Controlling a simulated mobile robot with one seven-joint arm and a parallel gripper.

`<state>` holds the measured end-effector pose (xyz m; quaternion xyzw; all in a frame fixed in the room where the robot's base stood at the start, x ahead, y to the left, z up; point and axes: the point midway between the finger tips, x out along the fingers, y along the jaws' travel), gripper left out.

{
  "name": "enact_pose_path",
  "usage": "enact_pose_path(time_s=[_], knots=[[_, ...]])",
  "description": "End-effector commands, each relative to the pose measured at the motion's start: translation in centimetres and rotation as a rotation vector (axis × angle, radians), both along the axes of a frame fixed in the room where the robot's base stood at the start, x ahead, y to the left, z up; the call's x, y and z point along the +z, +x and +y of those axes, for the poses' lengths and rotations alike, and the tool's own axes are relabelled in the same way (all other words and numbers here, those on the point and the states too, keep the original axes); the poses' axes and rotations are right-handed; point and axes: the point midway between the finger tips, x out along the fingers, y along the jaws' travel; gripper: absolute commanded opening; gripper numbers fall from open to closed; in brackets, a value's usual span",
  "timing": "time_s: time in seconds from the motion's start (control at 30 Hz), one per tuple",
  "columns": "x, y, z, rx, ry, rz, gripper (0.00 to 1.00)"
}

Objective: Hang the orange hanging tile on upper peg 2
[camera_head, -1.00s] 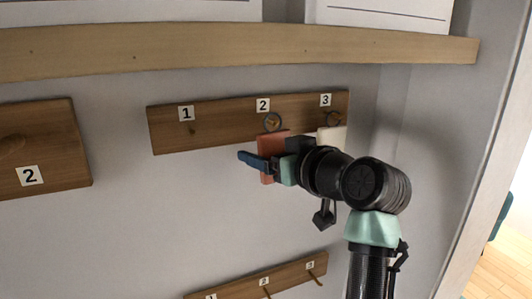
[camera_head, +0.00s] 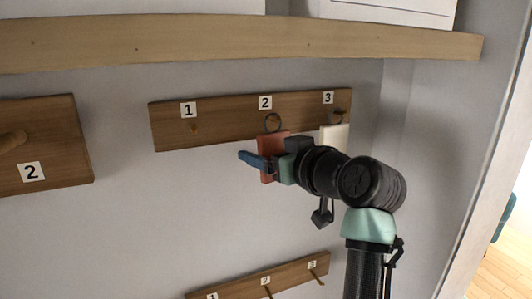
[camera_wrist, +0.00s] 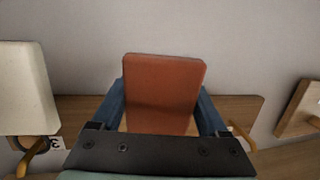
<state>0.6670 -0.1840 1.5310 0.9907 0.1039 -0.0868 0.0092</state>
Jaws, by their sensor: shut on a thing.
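The orange hanging tile (camera_head: 270,146) is in front of the upper board (camera_head: 228,112), below its label 2 (camera_head: 265,102). My gripper (camera_head: 266,161) is shut on it from the right; in the wrist view the tile (camera_wrist: 163,92) stands between the two blue fingers. A dark ring (camera_head: 273,123) shows at the tile's top, at upper peg 2's place. I cannot tell whether the ring is around the peg, which is hard to make out. In the wrist view the ring is hidden.
A cream tile (camera_head: 335,136) hangs close to my gripper's right at upper peg 3, and also shows in the wrist view (camera_wrist: 26,90). Peg 1 (camera_head: 194,128) is bare. A shelf (camera_head: 240,42) is above, a lower peg board (camera_head: 285,275) below, another board (camera_head: 60,140) left.

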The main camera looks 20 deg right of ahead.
Motion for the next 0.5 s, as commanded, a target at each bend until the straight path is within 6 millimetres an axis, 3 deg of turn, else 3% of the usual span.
enact_pose_path(time_s=[0.47,0.5], knots=[[0.1,-0.02,-0.02,0.0,0.0,-0.001,0.14],[0.1,-0.02,-0.02,0.0,0.0,-0.001,0.82]])
